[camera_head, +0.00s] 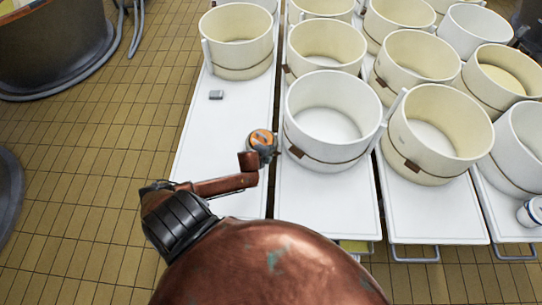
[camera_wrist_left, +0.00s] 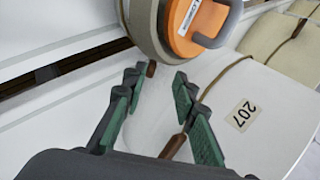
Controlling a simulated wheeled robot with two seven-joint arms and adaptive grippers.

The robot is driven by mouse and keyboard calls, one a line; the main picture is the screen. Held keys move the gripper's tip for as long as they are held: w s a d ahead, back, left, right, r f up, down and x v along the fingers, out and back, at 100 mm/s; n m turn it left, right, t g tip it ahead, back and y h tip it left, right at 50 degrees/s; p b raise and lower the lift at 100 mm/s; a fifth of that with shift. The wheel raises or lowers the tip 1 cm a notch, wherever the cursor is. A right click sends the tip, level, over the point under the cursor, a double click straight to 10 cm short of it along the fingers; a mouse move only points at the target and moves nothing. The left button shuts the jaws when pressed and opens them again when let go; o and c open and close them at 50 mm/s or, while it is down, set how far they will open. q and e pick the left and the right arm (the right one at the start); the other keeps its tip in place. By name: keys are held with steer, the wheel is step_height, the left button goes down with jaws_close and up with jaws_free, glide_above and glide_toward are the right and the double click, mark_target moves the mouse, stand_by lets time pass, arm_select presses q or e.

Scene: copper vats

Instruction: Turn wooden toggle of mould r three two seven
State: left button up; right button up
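A pale mould (camera_wrist_left: 262,110) in the left wrist view carries a label that appears to read 207; I can read no 327. My right gripper is out of view.
A round orange-faced thing (camera_wrist_left: 197,22) is just beyond the fingertips. More cream moulds (camera_head: 435,135) stand close together on white tables. A small grey block (camera_head: 216,95) lies on the left table (camera_head: 225,130), which is otherwise mostly clear. A tiled floor (camera_head: 95,160) lies left.

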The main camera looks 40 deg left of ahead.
mark_target(275, 153)
arm_select(q)
steer(key=shift+m, duration=0.6)
steer(key=x, duration=0.2)
steer(key=b+x, duration=0.1)
steer(key=x, duration=0.2)
steer(key=d+b+x, duration=0.1)
steer(key=x, duration=0.1)
steer(key=shift+f, duration=0.55)
steer(key=shift+s, duration=0.1)
steer(key=shift+c, duration=0.7)
jaws_close()
